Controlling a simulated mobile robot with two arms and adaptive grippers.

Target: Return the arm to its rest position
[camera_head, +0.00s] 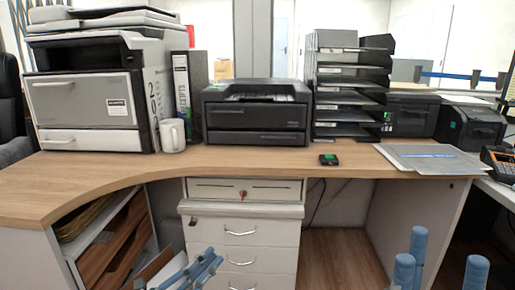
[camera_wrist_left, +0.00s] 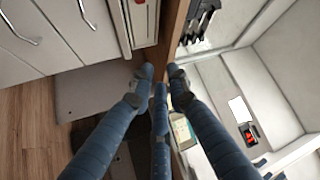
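My left gripper (camera_head: 195,268) has blue fingers and shows low in the head view, in front of the white drawer unit and below the desk top. In the left wrist view its fingers (camera_wrist_left: 160,79) point away from the camera with gaps between their tips and nothing held. My right gripper (camera_head: 432,264) shows at the lower right of the head view, in front of the desk's open knee space. Its blue fingertips stand upright and spread apart, with nothing between them. Both wrists lie outside the head view.
The wooden desk (camera_head: 255,161) carries a large copier (camera_head: 85,100), a black printer (camera_head: 257,117), a tray stack (camera_head: 345,95), a small black device (camera_head: 328,159) and grey folders (camera_head: 430,158). The white drawer unit (camera_head: 240,240) stands below. Open floor (camera_head: 340,258) lies to its right.

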